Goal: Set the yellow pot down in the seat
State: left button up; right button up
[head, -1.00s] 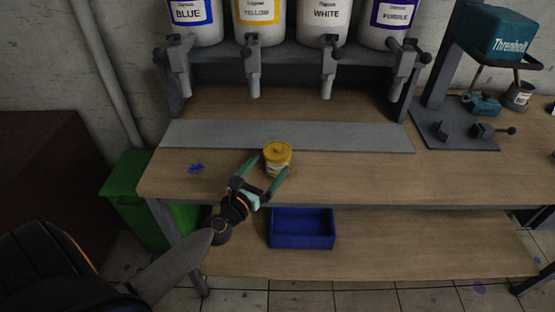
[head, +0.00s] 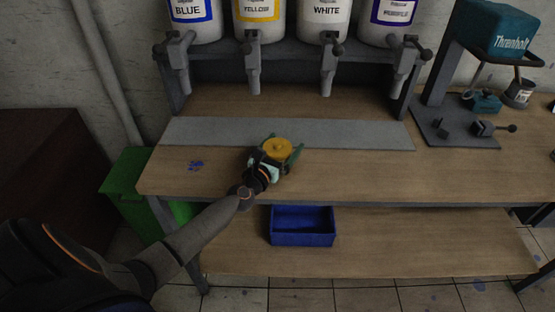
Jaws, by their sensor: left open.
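The yellow pot (head: 277,148) with its round lid stands upright on the wooden worktop, at the front edge of the grey strip. My left gripper (head: 282,160) is at the pot, with its green fingers open on either side of it. The gripper and wrist hide the pot's lower front. I cannot tell whether a finger touches it. A seat for the pot cannot be made out for certain. My right gripper is not in view.
Blue, yellow, white and purple dispensers (head: 259,22) hang above the bench with taps pointing down. A teal machine (head: 497,30) stands at right. A blue tray (head: 302,226) is on the lower shelf, a green bin (head: 130,190) at left. The worktop right of the pot is clear.

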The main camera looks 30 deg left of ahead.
pick_arm(q)
jog(key=shift+r, duration=0.1)
jog(key=c, duration=1.5)
jog(key=shift+r, duration=0.1)
notch_tip(320, 180, up, 6)
jog(key=p, duration=0.5)
jog(key=shift+f, duration=0.2)
jog(key=shift+r, duration=2.05)
